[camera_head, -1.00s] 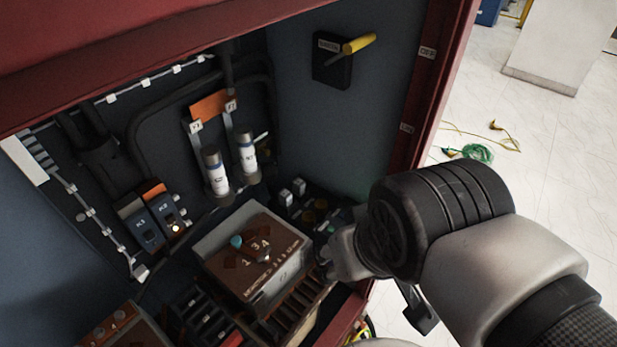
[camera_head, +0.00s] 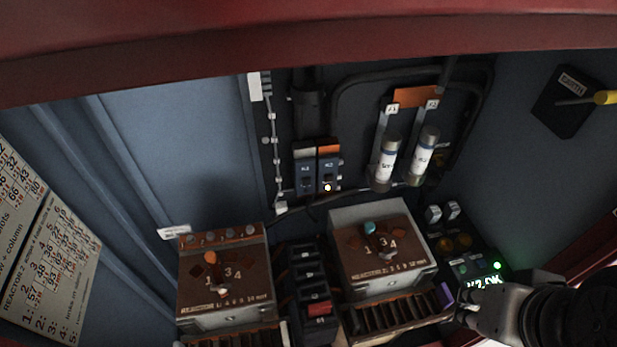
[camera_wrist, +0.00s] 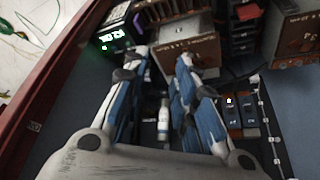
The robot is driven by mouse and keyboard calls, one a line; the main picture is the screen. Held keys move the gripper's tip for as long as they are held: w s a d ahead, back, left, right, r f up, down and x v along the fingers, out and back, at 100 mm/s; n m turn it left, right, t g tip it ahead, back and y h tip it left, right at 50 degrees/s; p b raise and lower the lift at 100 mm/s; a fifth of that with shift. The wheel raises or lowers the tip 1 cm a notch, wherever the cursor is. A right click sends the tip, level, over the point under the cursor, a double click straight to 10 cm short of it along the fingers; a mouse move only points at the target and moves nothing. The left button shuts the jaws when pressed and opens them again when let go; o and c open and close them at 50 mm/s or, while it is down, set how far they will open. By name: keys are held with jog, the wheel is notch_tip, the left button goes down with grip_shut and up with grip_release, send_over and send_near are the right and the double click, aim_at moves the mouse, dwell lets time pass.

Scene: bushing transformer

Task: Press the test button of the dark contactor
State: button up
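In the wrist view, turned about, the lit contactor (camera_wrist: 232,116) is left of the dark one (camera_wrist: 249,117). My gripper (camera_wrist: 160,70) is open and empty, its blue-and-grey fingers spread, with the contactors right of them. In the head view, part of my arm end shows at the lower right, well away from both contactors.
Two white fuses (camera_head: 387,165) stand right of the contactors. Two brown-faced reactor boxes (camera_head: 225,275) (camera_head: 385,258) and a black terminal block (camera_head: 310,290) lie below. A green-lit display (camera_head: 487,282) is near my arm. The red cabinet edge (camera_head: 300,50) runs above.

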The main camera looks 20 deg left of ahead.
grip_shut()
dwell(1.3)
